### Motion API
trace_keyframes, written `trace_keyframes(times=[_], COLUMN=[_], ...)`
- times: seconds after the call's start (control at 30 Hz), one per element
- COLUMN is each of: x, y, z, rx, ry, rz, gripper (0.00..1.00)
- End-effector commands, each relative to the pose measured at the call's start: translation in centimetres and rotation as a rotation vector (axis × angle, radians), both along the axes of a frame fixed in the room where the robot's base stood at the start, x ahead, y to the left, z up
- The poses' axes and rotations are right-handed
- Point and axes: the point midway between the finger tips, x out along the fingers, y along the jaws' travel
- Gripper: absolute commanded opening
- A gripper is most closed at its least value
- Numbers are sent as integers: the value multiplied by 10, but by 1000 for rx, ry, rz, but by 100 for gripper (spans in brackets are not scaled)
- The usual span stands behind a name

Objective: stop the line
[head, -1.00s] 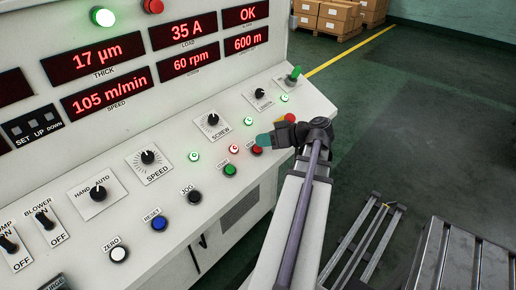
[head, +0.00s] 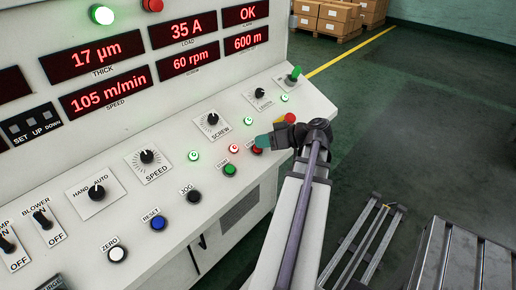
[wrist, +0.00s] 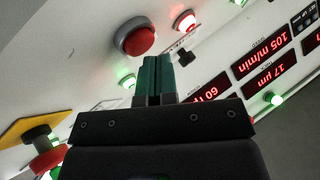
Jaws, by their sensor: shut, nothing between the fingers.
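A red push button (head: 257,149) sits on the sloped control desk, right of the green start button (head: 230,170). In the wrist view the red button (wrist: 137,38) lies just beyond my fingertips. My gripper (head: 260,141) is shut and empty, its teal fingers pointing at the red button and partly covering it and its label in the head view. In the wrist view the shut fingertips (wrist: 153,58) are close to the button's rim; I cannot tell whether they touch. The displays read 105 m/min (head: 105,97) and 60 rpm (head: 189,61).
A red mushroom button on a yellow plate (wrist: 25,122) is beside my gripper. A lit red lamp (head: 234,149) and green lamps (head: 194,155) are close by. Speed knob (head: 147,156), screw knob (head: 212,119) and jog button (head: 194,196) share the desk.

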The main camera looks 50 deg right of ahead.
Motion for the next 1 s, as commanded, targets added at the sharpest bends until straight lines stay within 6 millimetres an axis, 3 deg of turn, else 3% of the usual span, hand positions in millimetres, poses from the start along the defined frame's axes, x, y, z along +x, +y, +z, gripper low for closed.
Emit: trace_keyframes(times=[1.0], x=[4], y=[0], z=[-8], rx=[0], ry=[0], rz=[0], gripper=[0])
